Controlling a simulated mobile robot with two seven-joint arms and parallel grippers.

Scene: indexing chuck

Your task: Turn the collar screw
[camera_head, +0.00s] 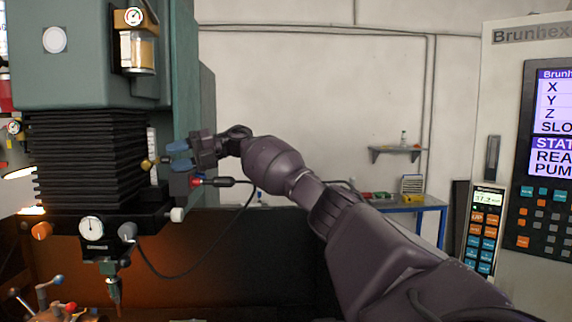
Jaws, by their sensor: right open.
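My right gripper (176,155) reaches in from the right, high beside the machine head. Its two blue-tipped fingers are apart and point left. A small brass-coloured knob or screw (149,163) sticks out by the pale scale strip, just left of the fingertips. It looks close to the fingers, but I cannot tell whether they touch it or surround it. No part is clearly marked as the collar screw; this brass piece may be it. My left gripper is not in view.
A red-ended cable plug (196,181) sits just below my right gripper. Black bellows (85,160) and a dial gauge (91,228) are on the green machine head. A control panel (548,160) stands at right. The wall side behind my arm is open.

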